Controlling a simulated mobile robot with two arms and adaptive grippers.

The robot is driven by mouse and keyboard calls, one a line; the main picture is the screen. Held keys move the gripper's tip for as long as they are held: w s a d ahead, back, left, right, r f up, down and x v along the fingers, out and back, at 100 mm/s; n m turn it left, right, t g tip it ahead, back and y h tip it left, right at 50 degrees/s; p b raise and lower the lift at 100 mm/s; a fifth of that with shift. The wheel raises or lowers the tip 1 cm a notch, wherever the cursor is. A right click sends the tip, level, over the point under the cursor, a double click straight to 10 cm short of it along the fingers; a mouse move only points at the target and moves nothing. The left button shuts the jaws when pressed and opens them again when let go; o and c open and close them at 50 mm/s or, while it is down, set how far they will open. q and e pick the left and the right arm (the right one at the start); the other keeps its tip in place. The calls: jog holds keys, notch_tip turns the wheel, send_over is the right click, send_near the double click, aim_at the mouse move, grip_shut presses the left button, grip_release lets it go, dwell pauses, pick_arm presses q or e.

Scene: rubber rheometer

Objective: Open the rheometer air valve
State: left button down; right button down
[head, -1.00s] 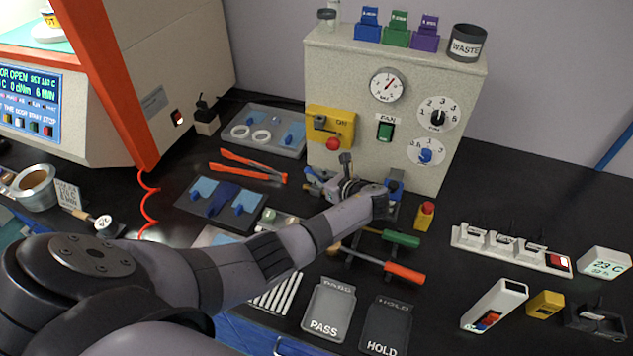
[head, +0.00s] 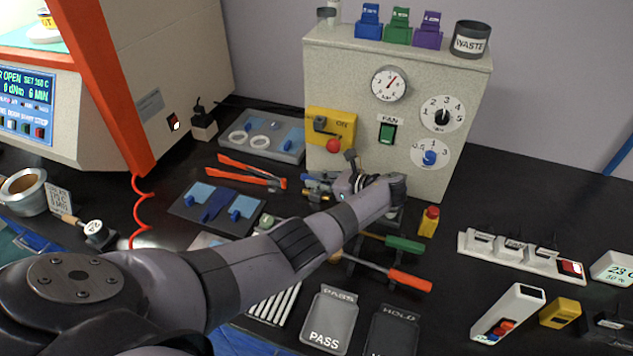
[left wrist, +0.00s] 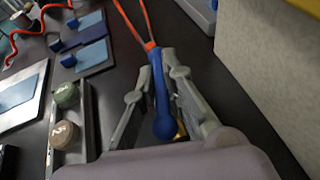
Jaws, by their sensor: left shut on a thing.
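A blue lever-like handle (left wrist: 161,100), which looks like the air valve's handle, lies between the fingers of my left gripper (left wrist: 163,62) in the left wrist view. A bit of brass shows beside its near end. In the head view my left gripper (head: 326,187) is low in front of the cream panel (head: 410,170), shut on this blue handle (head: 316,177). My own wrist hides much of the valve body there. The round pressure gauge (head: 388,84) is on the panel above. My right gripper is not in view.
Orange tongs (head: 250,172) lie left of the gripper, and a blue-tabbed mat (head: 190,211) lies nearer. A yellow box with a red knob (head: 333,146) is on the panel above. Screwdrivers (head: 408,281) lie in front, and a small red-and-yellow item (head: 430,221) stands right.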

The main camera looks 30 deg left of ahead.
pick_arm(q)
jog(key=c, duration=1.7)
grip_release()
